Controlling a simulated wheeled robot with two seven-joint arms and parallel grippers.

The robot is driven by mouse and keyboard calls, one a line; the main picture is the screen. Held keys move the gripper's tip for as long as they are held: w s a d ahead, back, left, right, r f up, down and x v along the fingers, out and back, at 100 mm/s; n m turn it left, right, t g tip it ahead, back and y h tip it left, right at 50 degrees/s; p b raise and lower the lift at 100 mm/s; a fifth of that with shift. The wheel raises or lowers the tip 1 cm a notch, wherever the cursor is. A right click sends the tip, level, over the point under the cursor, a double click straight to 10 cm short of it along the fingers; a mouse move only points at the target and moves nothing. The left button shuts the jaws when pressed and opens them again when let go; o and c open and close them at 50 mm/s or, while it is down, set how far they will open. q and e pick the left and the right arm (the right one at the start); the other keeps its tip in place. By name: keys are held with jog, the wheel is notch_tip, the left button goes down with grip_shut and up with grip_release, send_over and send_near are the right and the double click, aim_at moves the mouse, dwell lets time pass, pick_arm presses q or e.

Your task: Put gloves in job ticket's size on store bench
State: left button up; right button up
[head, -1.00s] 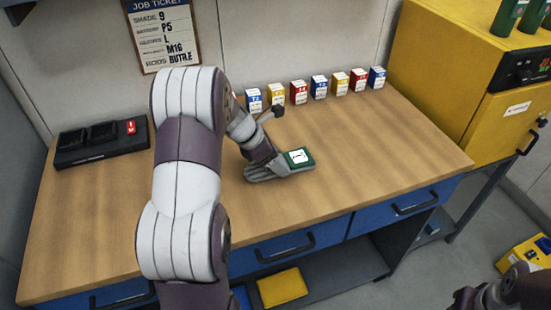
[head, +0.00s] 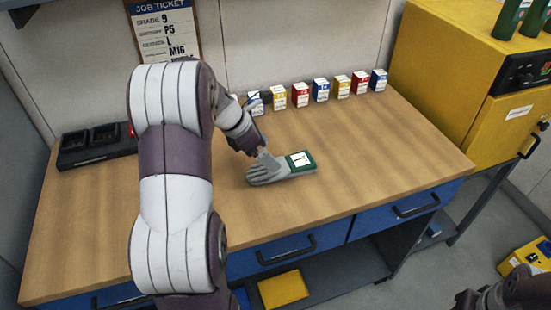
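A pair of grey gloves (head: 283,172) with a green cuff and a white size label (head: 300,159) lies flat on the wooden store bench (head: 370,170). The label carries a dark mark that looks like an L, too small to be sure. My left gripper (head: 267,162) points down at the palm part of the gloves, touching or just above them. Whether its fingers are open or shut does not show. The job ticket (head: 168,32) on the wall has an L on its gloves line; my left arm covers its lower part. Only part of my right arm shows at the lower right.
A row of small coloured boxes (head: 320,90) stands along the bench's back. A black tray unit (head: 95,146) is at the back left. A yellow cabinet (head: 480,90) stands to the right. The bench's right and front areas are clear.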

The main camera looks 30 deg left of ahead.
pick_arm(q)
jog(key=v, duration=0.5)
jog(key=w+d+r+n+t+y, duration=0.25)
jog(key=w+d+n+t, duration=0.4)
jog(key=n, duration=0.95)
jog(key=s+d+f+n+g+y, duration=0.1)
jog(key=s+d+f+n+g, duration=0.1)
jog(key=s+n, duration=0.2)
jog(key=s+d+f+n+g+y, duration=0.1)
jog(key=s+d+f+n+g, duration=0.1)
jog(key=n, duration=0.8)
jog(key=s+d+f+n+g+y, duration=0.1)
jog(key=s+d+f+n+g, duration=0.1)
jog(key=s+n, duration=0.4)
jog(key=shift+s+f+n, duration=0.3)
jog(key=shift+f+n, duration=0.3)
jog(key=shift+f, duration=0.3)
jog(key=s+d+f+n+g+h, duration=0.1)
jog(key=s+d+f+n+g, duration=0.2)
jog(key=s+n, duration=0.3)
jog(key=s+d+g, duration=0.1)
jog(key=s, duration=0.2)
jog(key=shift+d+n, duration=0.3)
jog(key=shift+d, duration=0.1)
jog(key=shift+s, duration=0.1)
